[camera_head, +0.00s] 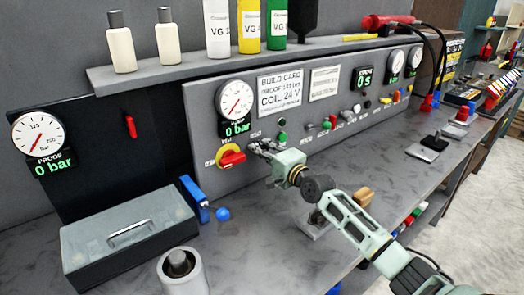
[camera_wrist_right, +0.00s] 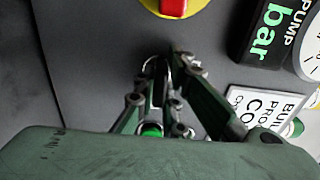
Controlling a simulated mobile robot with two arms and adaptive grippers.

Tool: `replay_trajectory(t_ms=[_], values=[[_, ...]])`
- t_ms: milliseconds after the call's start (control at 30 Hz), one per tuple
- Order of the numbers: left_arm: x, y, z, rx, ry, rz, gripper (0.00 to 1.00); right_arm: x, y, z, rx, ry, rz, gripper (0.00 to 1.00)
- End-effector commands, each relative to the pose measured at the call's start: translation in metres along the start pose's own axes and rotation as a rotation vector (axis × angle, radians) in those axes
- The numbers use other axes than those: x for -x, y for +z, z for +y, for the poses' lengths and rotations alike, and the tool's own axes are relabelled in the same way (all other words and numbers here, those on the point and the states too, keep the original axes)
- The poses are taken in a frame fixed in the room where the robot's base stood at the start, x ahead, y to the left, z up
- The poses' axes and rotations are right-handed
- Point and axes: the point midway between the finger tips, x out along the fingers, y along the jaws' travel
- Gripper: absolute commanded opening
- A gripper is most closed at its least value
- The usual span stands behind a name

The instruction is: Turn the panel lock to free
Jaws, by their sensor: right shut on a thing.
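My right gripper (camera_head: 258,148) reaches the grey control panel (camera_head: 205,105) and is shut on the panel lock, just right of the yellow and red rotary switch (camera_head: 231,156). In the right wrist view, the two dark fingers of the right gripper (camera_wrist_right: 163,68) come close together against the panel face. A bit of the lock's metal ring (camera_wrist_right: 148,66) shows beside the fingertips. The fingers hide most of the lock, so I cannot tell which position it points to. My left gripper is not in view.
Above the lock are a build card (camera_head: 284,90) and a dial reading 0 bar (camera_head: 236,98). A green button (camera_head: 282,137) is close to the right gripper. A grey lidded box (camera_head: 128,245) and a blue item (camera_head: 194,198) stand on the bench. Bottles stand on the shelf.

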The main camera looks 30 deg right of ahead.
Motion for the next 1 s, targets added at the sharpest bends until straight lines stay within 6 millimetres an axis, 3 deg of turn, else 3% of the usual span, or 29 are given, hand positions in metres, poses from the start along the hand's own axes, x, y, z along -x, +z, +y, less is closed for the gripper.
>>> replay_trajectory(t_ms=[367,1000], values=[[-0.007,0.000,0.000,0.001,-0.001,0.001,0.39,0.000,0.000,0.002,0.203,0.002,-0.001,0.00],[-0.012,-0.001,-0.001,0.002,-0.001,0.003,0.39,0.000,0.000,0.001,0.810,0.003,-0.002,0.00]])
